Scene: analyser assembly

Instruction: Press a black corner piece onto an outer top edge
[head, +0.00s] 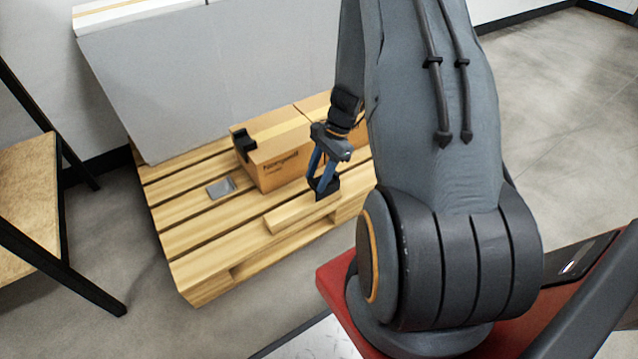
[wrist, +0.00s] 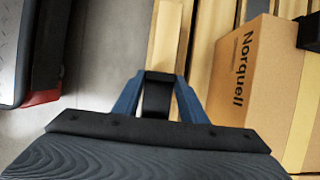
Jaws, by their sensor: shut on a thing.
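My gripper (head: 323,182) points down with its blue fingers shut on a black corner piece (wrist: 157,97). In the head view it hangs in front of the right part of the cardboard boxes, over or close to a loose wooden board; the exact gap cannot be told. The near cardboard box (head: 275,165), printed "Norquell", also shows to the right of the fingers in the wrist view (wrist: 245,75). Another black corner piece (head: 243,144) sits on this box's left top edge and also shows at the wrist view's right edge (wrist: 309,33). The held piece is apart from the box.
The boxes stand on a slatted wooden pallet (head: 205,233). A small grey flat item (head: 222,187) lies left of the box. The wooden board (head: 296,213) lies along the pallet's front. A large grey panel (head: 215,70) stands behind; a wooden-topped table (head: 27,185) is at left.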

